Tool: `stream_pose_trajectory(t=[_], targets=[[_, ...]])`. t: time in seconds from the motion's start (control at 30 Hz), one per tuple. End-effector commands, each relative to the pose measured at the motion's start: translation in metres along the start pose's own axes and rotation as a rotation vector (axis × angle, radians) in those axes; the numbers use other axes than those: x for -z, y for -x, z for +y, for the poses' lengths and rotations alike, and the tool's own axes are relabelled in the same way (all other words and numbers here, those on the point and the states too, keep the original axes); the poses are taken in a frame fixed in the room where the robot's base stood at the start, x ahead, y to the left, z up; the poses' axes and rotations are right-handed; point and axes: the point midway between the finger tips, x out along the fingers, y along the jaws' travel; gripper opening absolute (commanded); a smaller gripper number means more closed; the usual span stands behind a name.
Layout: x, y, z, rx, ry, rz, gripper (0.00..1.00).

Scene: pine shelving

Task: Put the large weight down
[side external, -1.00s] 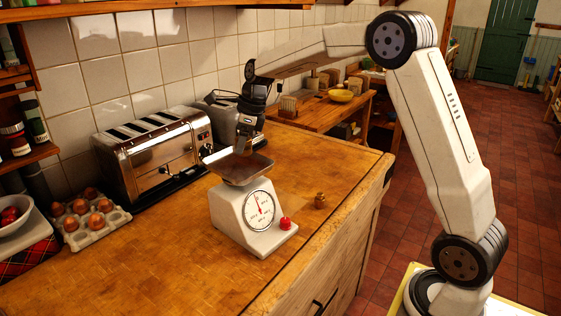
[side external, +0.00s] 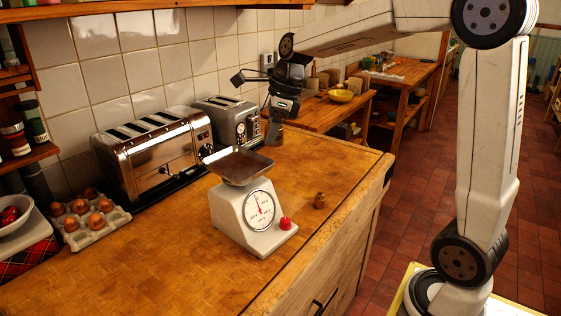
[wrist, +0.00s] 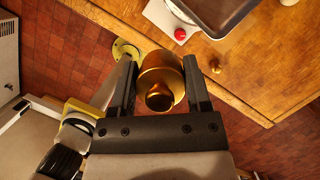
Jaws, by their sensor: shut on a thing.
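My gripper (wrist: 160,85) is shut on the large brass weight (wrist: 160,76), which sits between its two fingers in the wrist view. In the side external view, my gripper (side external: 274,122) hangs above the counter, to the right of and higher than the pan of the scale. The weight shows below the fingers as a dark brownish shape (side external: 275,136), clear of the counter. A small brass weight (side external: 320,201) stands on the wooden counter right of the scale; it also shows in the wrist view (wrist: 216,67).
A white kitchen scale (side external: 228,212) with an empty-looking metal pan (side external: 240,168) and a red knob (side external: 285,223) stands on the counter (side external: 150,260). Toasters (side external: 155,160) and an egg tray (side external: 95,232) line the wall. The counter's near left and the area behind the small weight are clear.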

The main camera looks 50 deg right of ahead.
Motion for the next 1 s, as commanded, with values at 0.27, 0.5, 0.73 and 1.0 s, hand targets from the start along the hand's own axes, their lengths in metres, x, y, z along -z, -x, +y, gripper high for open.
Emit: stream_pose_trajectory(t=[0.27,0.5,0.73,1.0], targets=[[0.001,0.003,0.002,0.003,0.0,-0.002,0.0],[0.001,0.003,0.001,0.003,0.0,-0.002,0.0],[0.001,0.002,0.0,0.004,-0.004,-0.002,0.0],[0.018,-0.016,-0.021,0.025,-0.089,-0.002,0.0]])
